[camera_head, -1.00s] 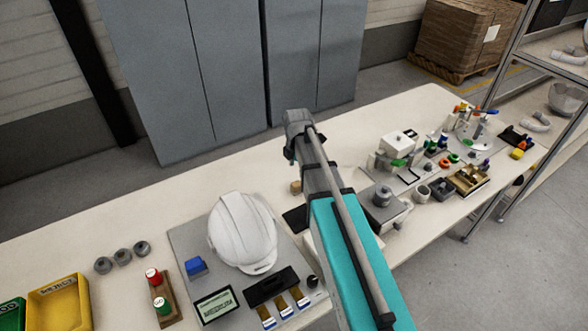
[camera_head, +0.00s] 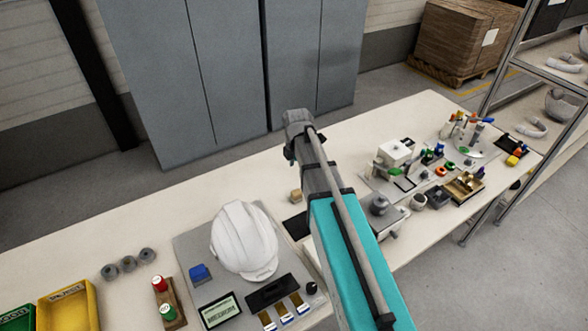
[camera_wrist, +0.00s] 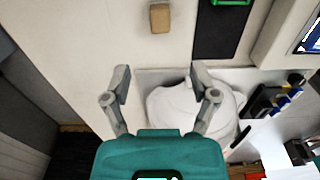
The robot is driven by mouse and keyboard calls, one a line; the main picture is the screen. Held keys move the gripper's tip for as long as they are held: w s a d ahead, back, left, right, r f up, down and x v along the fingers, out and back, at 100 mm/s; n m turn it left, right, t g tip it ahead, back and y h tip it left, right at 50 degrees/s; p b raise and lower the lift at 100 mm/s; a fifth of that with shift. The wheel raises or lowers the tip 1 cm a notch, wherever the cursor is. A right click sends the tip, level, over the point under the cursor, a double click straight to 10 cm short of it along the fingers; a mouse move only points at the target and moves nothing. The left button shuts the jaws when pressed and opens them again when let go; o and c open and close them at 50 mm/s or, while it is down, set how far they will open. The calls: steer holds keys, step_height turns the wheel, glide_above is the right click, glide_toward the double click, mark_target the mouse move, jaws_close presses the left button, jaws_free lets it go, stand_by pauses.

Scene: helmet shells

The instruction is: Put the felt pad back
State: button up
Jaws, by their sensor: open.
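My gripper (camera_wrist: 161,82) is open, with nothing between its two fingers. It hangs above the bench, with the white helmet shell (camera_wrist: 185,108) below and partly behind its right finger. A small tan block (camera_wrist: 160,18) lies on the bench ahead of the fingers, apart from them; it also shows in the head view (camera_head: 296,196). A flat dark rectangle (camera_wrist: 214,42) lies to the block's right, and in the head view (camera_head: 295,226) my arm partly covers it. I cannot tell for sure which of these is the felt pad.
The helmet (camera_head: 244,240) sits on a grey board (camera_head: 190,245) with a blue block (camera_head: 200,272) and a small display (camera_head: 219,312). A yellow bin (camera_head: 68,309) stands at left. Fixtures crowd the bench's right end.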

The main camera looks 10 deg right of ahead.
stand_by(0.3)
steer(key=s+a+m, duration=0.1)
steer(key=s+m, duration=1.4)
steer(key=m, duration=0.6)
steer(key=shift+s+m, duration=0.3)
steer(key=shift+s, duration=0.05)
steer(key=shift+d, duration=0.1)
